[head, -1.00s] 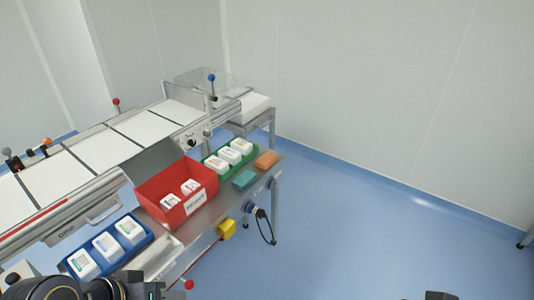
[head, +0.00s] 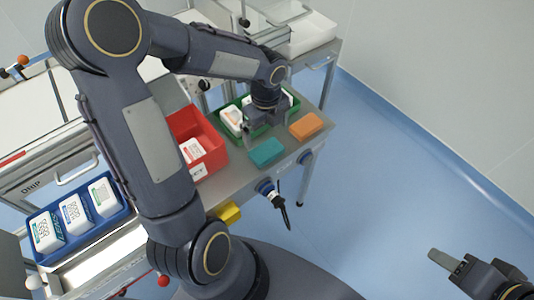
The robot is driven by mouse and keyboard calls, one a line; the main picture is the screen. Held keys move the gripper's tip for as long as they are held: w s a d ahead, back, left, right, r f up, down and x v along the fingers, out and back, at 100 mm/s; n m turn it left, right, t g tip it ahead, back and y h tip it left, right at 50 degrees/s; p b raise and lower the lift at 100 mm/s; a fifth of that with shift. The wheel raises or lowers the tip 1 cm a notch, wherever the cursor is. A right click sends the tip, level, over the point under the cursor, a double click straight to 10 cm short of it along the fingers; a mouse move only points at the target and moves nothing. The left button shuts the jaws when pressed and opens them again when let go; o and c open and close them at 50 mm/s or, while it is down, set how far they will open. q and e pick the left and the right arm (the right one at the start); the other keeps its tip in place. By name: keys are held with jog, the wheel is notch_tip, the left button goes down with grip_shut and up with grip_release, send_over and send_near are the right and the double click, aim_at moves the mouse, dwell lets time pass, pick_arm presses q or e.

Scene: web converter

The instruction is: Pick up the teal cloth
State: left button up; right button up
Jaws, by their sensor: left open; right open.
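The teal cloth (head: 266,153) lies flat like a small block on the grey bench in the head view, in front of the green tray (head: 256,133). My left gripper (head: 264,122) is open and points down over the green tray, just behind the teal cloth and apart from it. It hides part of the tray and its white packs. My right gripper (head: 446,263) is open and empty at the lower right, over the blue floor and far from the cloth.
An orange block (head: 306,126) lies to the right of the cloth. A red bin (head: 210,150) with white packs stands to the left. A blue tray (head: 52,256) of white packs sits at far left. A yellow object (head: 229,212) and a black tool (head: 280,203) are at the bench front.

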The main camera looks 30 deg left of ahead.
aim_at(266, 150)
pick_arm(q)
jog(key=f, duration=0.4)
jog(key=f+b, duration=0.1)
jog(key=f, duration=0.2)
jog(key=shift+s+d+f, duration=0.15)
jog(key=shift+s+f, duration=0.05)
jog(key=shift+f, duration=0.2)
jog(key=c, duration=0.7)
jog(key=shift+r, duration=0.15)
jog(key=shift+r, duration=0.3)
notch_tip(266, 150, up, 2)
jog(key=shift+r, duration=0.1)
jog(key=s+r, duration=0.1)
jog(key=s+r+p, duration=0.1)
jog(key=r, duration=0.1)
jog(key=s+d+r, duration=0.1)
jog(key=s+r, duration=0.1)
jog(key=shift+r, duration=0.25)
jog(key=s+d+r, duration=0.1)
jog(key=s+r, duration=0.1)
jog(key=s, duration=0.2)
jog(key=s+d+r+p, duration=0.1)
jog(key=s+r, duration=0.1)
jog(key=s, duration=0.3)
jog(key=shift+s+d+r, duration=0.25)
jog(key=shift+s+d, duration=0.05)
jog(key=shift+d, duration=0.05)
